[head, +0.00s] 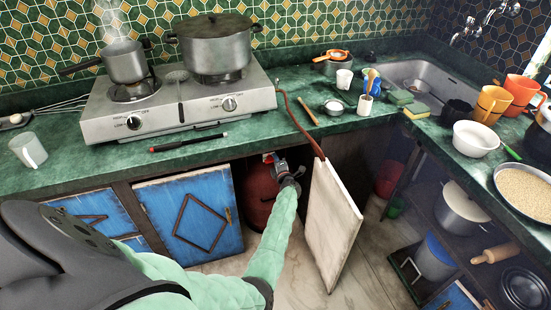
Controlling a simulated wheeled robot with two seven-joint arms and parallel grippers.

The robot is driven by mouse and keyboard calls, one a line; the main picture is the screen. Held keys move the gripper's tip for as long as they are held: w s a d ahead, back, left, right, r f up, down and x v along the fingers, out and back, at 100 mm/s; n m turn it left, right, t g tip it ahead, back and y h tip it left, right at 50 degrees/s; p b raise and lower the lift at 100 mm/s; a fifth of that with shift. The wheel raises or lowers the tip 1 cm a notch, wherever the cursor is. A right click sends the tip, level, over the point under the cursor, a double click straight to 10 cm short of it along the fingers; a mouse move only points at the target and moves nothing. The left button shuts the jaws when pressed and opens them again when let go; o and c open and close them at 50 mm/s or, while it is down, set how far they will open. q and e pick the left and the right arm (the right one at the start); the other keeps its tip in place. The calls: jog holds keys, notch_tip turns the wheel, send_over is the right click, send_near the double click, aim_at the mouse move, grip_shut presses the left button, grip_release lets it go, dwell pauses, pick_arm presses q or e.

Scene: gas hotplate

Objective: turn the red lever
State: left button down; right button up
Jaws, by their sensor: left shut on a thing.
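A red gas cylinder (258,196) stands in the open cabinet bay under the counter. A small red lever (268,158) shows at the top of the cylinder, by its valve. My left gripper (283,170) reaches into the bay from below and is shut on the lever at the valve. The fingers and wrist cover part of the valve, so the lever's exact angle is hard to tell. My right gripper is out of view.
A white cabinet door (331,222) stands open just right of my left arm. A blue door (190,212) is closed at the left. A two-burner hotplate (180,105) with a saucepan (125,62) and a large pot (216,48) sits on the counter above. A brown hose (300,122) hangs over the counter edge.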

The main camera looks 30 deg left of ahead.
pick_arm(q)
jog(key=shift+f+m, duration=0.1)
jog(key=shift+m, duration=0.3)
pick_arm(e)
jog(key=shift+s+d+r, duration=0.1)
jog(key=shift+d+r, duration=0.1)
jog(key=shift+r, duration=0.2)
pick_arm(q)
jog(key=c, duration=1.5)
grip_release()
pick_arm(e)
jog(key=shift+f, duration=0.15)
pick_arm(q)
jog(key=shift+d, duration=0.1)
jog(key=shift+s+d, duration=0.15)
jog(key=shift+s, duration=0.05)
jog(key=shift+p+v, duration=1.4)
jog(key=shift+v, duration=2.2)
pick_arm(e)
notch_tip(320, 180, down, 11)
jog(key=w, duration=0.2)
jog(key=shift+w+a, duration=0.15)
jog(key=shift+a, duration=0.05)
